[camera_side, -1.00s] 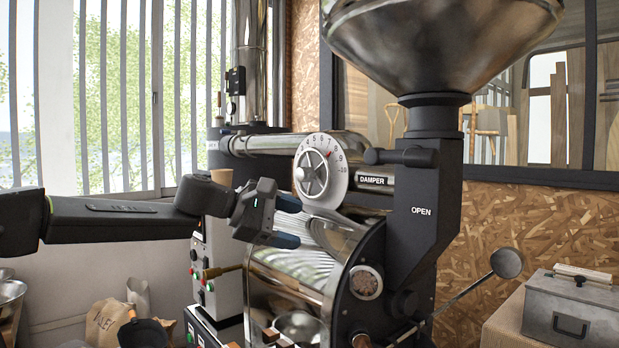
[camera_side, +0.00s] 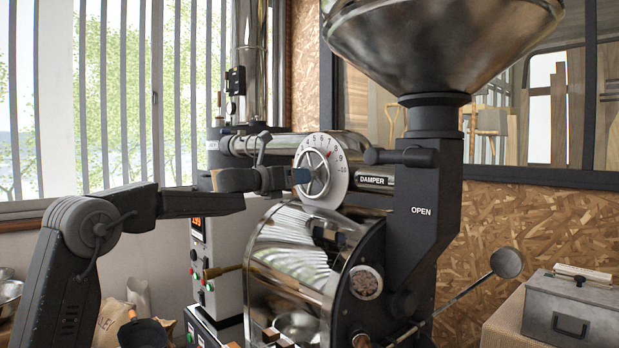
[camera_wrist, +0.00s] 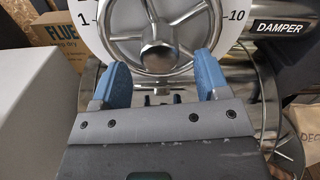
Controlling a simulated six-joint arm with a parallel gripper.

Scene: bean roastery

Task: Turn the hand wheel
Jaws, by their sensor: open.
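The hand wheel (camera_side: 314,172) is a spoked metal wheel in front of a white numbered dial plate (camera_side: 333,160) on the damper pipe of the roaster. In the wrist view the wheel (camera_wrist: 158,14) fills the top middle, with its round hub between and beyond my fingertips. My gripper (camera_wrist: 160,70) is open, with two blue fingers pointing at the wheel's lower part. In the side view my gripper (camera_side: 300,176) is at the left edge of the wheel and overlaps it. I cannot tell whether the fingers touch the rim.
The roaster drum (camera_side: 295,250) is below the wheel. The black chute marked OPEN (camera_side: 425,215) stands to the right. A box marked FLUE (camera_wrist: 52,42) is at the left in the wrist view. A grey metal toolbox (camera_side: 572,305) is at the far right.

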